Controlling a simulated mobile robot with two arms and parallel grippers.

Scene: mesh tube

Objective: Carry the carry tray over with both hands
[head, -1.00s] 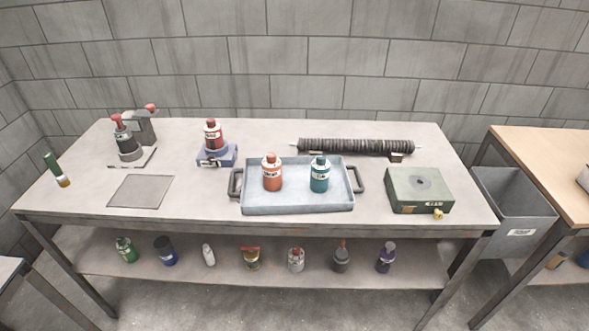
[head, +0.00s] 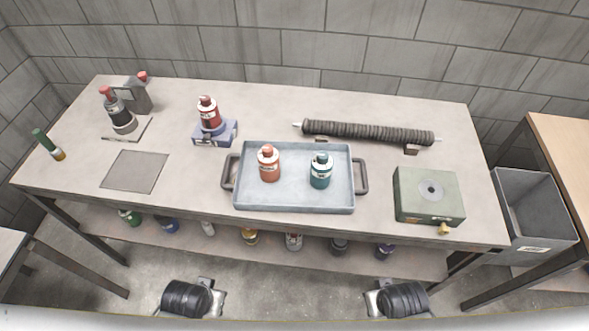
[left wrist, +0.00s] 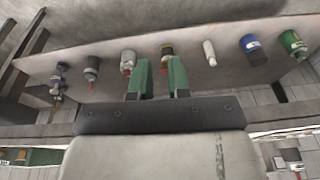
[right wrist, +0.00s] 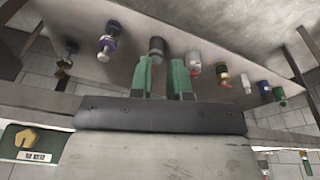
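The carry tray (head: 295,199) is a pale blue-grey tray with a dark handle at each end, lying on the workbench. An orange bottle (head: 269,164) and a teal bottle (head: 321,171) stand upright in it. In the head view my two arms show only at the bottom edge, well in front of the bench and apart from the tray; their fingers are not visible there. In the left wrist view my left gripper (left wrist: 162,80) has its two green fingers apart with nothing between them. In the right wrist view my right gripper (right wrist: 168,78) is likewise open and empty.
A green box (head: 428,196) sits just right of the tray. A dark ribbed tube (head: 368,131) lies behind it. A red bottle (head: 208,113) on a blue stand is behind left. A flat grey plate (head: 134,171) lies left. Several bottles stand on the lower shelf.

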